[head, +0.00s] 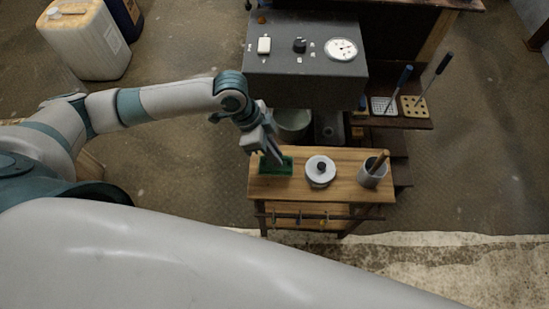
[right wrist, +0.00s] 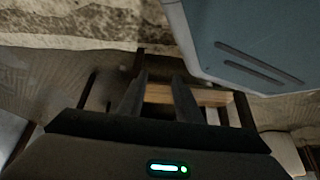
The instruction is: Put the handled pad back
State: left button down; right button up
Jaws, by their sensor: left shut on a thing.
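A flat green rectangular thing (head: 285,170), which looks like the handled pad, is at the left end of the wooden cart top (head: 342,183). My left gripper (head: 277,158) is directly over it, pointing down, with its fingers shut on the pad's upper part. The fingers hide the handle. I cannot tell whether the pad touches the wood. My right gripper (right wrist: 160,92) shows in the right wrist view with its two fingers apart and nothing between them.
A white round lidded dish (head: 320,172) and a grey cup (head: 371,173) with a wooden-handled tool stand on the cart. Behind is a dark grey unit (head: 305,75). A side shelf (head: 395,121) holds two long-handled tools. A rail with small hooks runs along the cart's front.

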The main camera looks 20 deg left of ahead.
pick_arm(q)
jog(key=shift+f, duration=0.15)
pick_arm(e)
jog(key=shift+w+r, duration=0.1)
jog(key=shift+w, duration=0.1)
